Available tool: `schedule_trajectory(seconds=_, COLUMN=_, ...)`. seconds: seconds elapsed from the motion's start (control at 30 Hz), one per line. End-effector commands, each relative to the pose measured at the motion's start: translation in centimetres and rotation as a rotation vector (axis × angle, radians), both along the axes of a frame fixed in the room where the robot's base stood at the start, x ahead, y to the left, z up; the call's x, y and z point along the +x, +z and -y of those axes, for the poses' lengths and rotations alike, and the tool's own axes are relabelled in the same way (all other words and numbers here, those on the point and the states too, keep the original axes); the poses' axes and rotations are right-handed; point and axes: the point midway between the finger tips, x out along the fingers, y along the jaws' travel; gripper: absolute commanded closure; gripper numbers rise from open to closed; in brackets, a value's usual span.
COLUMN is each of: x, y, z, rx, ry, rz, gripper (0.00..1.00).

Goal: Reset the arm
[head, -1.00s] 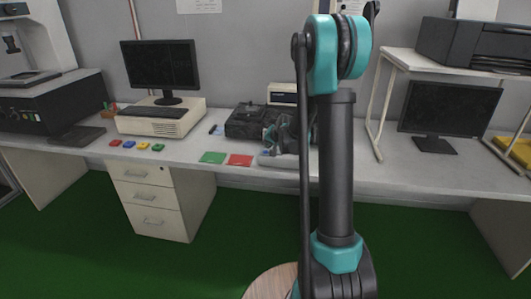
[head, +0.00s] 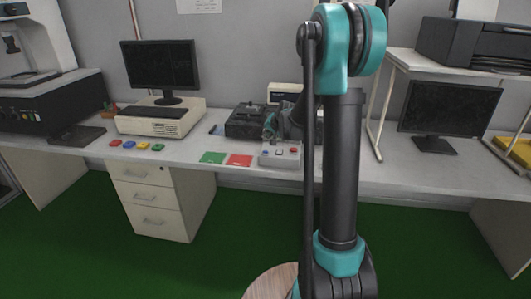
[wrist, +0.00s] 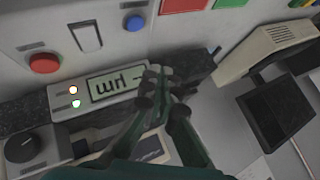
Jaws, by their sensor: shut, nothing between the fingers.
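My arm (head: 343,170) stands upright in the right half of the head view, its upper links hiding part of the bench. My gripper (head: 270,126) hangs over the bench beside the dark equipment, just behind a light grey button box (head: 280,158). In the wrist view, my gripper (wrist: 160,75) has its fingers together with nothing between them. It is in front of a small display unit (wrist: 112,86) with two lit lamps. The button box also shows in the wrist view, with a red button (wrist: 43,63), a blue button (wrist: 24,19) and a rocker switch (wrist: 86,38).
A green mat (head: 213,157) and a red mat (head: 239,160) lie left of the button box. Dark equipment (head: 247,122), a computer (head: 160,118) with monitor (head: 160,65), and a shelf (head: 410,65) with a printer stand on the bench.

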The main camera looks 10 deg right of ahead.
Motion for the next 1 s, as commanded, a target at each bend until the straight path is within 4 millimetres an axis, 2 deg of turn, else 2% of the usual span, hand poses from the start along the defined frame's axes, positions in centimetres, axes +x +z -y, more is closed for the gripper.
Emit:
schedule_trajectory(seconds=0.43, x=-0.1, y=0.0, z=0.0, rx=-0.001, ry=0.0, rz=0.0, gripper=1.0)
schedule_trajectory(seconds=0.57, x=-1.7, y=0.1, z=0.0, rx=-0.023, ry=0.015, rz=-0.011, gripper=1.0)
schedule_trajectory(seconds=0.67, x=-5.1, y=0.2, z=0.1, rx=-0.064, ry=0.045, rz=-0.036, gripper=1.0)
schedule_trajectory(seconds=0.83, x=-13.5, y=-0.3, z=0.5, rx=-0.168, ry=0.119, rz=-0.099, gripper=1.0)
schedule_trajectory(seconds=1.0, x=-22.2, y=-1.7, z=1.2, rx=-0.271, ry=0.195, rz=-0.167, gripper=1.0)
